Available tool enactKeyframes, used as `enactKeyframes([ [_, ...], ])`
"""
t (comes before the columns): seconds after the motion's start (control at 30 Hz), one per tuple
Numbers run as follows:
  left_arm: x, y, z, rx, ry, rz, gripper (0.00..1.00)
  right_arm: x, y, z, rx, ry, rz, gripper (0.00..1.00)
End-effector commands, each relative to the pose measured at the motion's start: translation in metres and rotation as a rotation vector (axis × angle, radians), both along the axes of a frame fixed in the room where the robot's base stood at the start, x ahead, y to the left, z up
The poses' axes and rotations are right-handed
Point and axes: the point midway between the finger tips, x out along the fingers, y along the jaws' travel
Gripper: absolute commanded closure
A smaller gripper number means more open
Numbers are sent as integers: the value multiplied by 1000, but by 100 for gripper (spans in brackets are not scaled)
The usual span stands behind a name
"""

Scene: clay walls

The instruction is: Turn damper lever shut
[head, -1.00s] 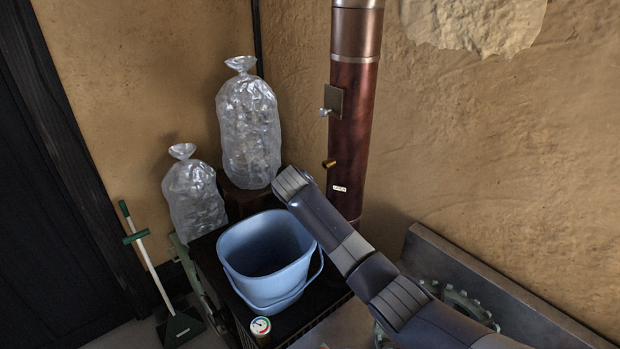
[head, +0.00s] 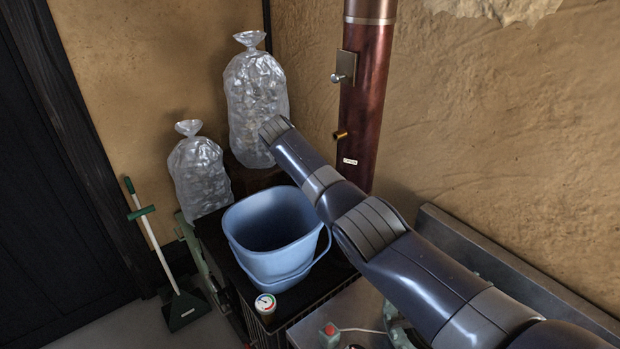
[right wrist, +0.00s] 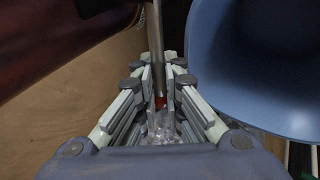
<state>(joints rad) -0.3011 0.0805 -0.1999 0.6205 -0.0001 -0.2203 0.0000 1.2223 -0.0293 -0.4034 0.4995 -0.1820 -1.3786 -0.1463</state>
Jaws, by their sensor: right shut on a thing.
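The dark red stovepipe (head: 366,110) stands in the corner and fills the upper left of the right wrist view (right wrist: 50,35). On it are a plate with a knob (head: 345,68), a brass stub (head: 341,135) and a small label, too small to read. In the right wrist view my right gripper (right wrist: 162,88) is shut on a grey metal rod with a red end, the damper lever (right wrist: 156,40). Where the lever joins the pipe is out of sight. In the head view my right arm crosses from the lower right, its gripper hidden. My left gripper is not in view.
A blue bucket (head: 265,238) stands on a dark stand beside the pipe, below my right arm. Two clear plastic bags (head: 256,105) (head: 200,175) stand behind it. A small gauge (head: 265,304) is by the bucket. A green-handled dustpan (head: 182,308) leans at the left.

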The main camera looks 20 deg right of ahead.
Motion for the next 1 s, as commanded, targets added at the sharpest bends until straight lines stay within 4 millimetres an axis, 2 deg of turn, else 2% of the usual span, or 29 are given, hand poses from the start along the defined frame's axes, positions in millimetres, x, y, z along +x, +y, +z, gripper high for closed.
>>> enactKeyframes([
  [0.03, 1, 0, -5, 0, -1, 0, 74, -1, -1, -6, -1, 14, -5, 100],
  [0.3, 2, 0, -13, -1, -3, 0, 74, -2, -1, -8, -12, 46, -4, 100],
  [0.9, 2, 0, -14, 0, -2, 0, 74, -3, -2, -9, -17, 61, -5, 100],
  [0.93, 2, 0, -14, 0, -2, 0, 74, -3, -2, -9, -17, 61, -5, 85],
  [1.0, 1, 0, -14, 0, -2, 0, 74, -3, -2, -9, -16, 60, -5, 70],
])
